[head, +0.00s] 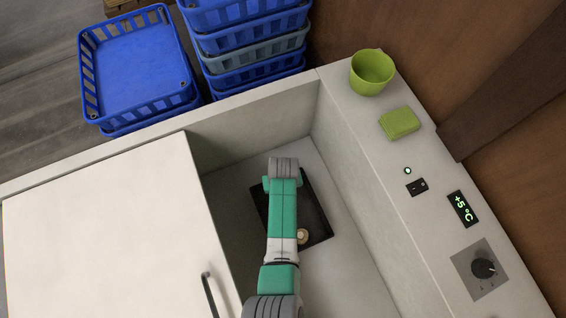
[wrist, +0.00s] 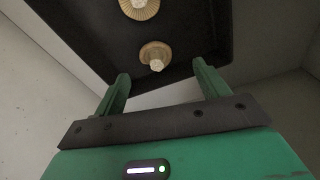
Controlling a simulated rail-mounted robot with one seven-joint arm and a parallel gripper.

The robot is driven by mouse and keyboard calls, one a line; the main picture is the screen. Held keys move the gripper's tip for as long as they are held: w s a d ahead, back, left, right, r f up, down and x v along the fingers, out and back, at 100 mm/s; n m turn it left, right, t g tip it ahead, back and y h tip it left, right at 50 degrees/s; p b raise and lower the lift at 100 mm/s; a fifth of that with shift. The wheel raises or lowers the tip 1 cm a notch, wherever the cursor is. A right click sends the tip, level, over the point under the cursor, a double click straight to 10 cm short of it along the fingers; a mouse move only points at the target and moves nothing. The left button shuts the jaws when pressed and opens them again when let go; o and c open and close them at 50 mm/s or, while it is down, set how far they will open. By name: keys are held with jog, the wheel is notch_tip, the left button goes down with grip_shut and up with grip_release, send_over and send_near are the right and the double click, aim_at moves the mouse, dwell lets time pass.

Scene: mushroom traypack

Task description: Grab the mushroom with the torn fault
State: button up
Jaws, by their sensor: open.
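In the wrist view a mushroom (wrist: 155,55) lies in a black tray (wrist: 95,50) with its pale stem showing, just beyond and between my fingertips. A second mushroom (wrist: 139,8) lies farther in, cut by the top edge of the view. I cannot make out a tear on either one. My gripper (wrist: 163,75) is open and empty, with its green fingers apart at the tray's near edge. In the head view one mushroom (head: 302,236) shows in the black tray (head: 318,212); my arm hides much of the tray and the gripper.
The tray sits on the floor of a white chest with tall walls. A white lid (head: 105,235) covers its left part. The right ledge carries a green cup (head: 371,72), a green sponge (head: 399,123) and controls. Blue crates (head: 137,60) stand outside.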

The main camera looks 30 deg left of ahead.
jog(key=f+b, duration=0.3)
jog(key=w+f+b, duration=0.1)
jog(key=f+b, duration=0.2)
jog(key=shift+w+f+b, duration=0.2)
jog(key=shift+b, duration=0.1)
jog(key=shift+a+r, duration=0.1)
jog(key=shift+r, duration=0.1)
jog(key=c, duration=0.8)
